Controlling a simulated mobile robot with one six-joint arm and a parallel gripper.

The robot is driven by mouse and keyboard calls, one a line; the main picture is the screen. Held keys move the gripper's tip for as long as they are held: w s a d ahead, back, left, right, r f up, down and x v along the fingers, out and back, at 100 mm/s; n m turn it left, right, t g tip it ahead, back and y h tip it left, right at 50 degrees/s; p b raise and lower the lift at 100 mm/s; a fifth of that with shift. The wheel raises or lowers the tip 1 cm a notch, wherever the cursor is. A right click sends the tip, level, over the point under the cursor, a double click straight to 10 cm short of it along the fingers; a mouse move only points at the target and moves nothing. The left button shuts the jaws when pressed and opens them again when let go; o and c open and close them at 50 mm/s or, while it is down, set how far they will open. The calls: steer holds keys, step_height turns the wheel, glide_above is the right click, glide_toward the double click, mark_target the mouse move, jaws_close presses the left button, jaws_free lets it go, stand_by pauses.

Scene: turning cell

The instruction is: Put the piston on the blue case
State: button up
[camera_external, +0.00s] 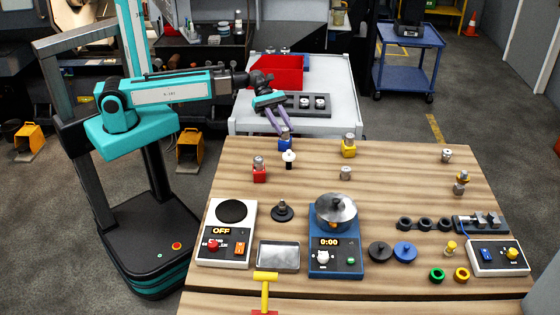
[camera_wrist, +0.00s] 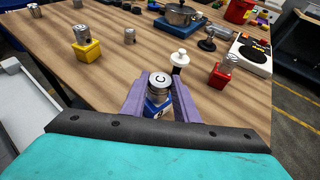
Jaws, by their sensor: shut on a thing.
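The blue case (camera_external: 285,146) stands near the far edge of the wooden table, and it also shows in the wrist view (camera_wrist: 156,108). A grey metal piston (camera_wrist: 159,83) is upright at the top of the blue case; whether it rests fully on it is hard to tell. My gripper (camera_wrist: 160,94) reaches down from the far side, its two purple fingers on either side of the piston and shut on it. In the external view my gripper (camera_external: 283,131) partly hides the piston.
A white-topped black piece (camera_external: 289,159) stands close in front of the blue case. A red case (camera_external: 259,174) and a yellow case (camera_external: 348,150), each bearing a metal piston, stand to either side. A loose piston (camera_external: 345,173) stands between. A pot (camera_external: 336,212) is nearer the front.

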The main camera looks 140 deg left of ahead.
steer(key=shift+f, duration=0.25)
steer(key=o, duration=1.1)
steer(key=shift+r, duration=0.2)
steer(key=b+v, duration=0.1)
steer(key=v, duration=1.1)
steer(key=shift+b, duration=0.3)
steer(key=shift+f, duration=0.1)
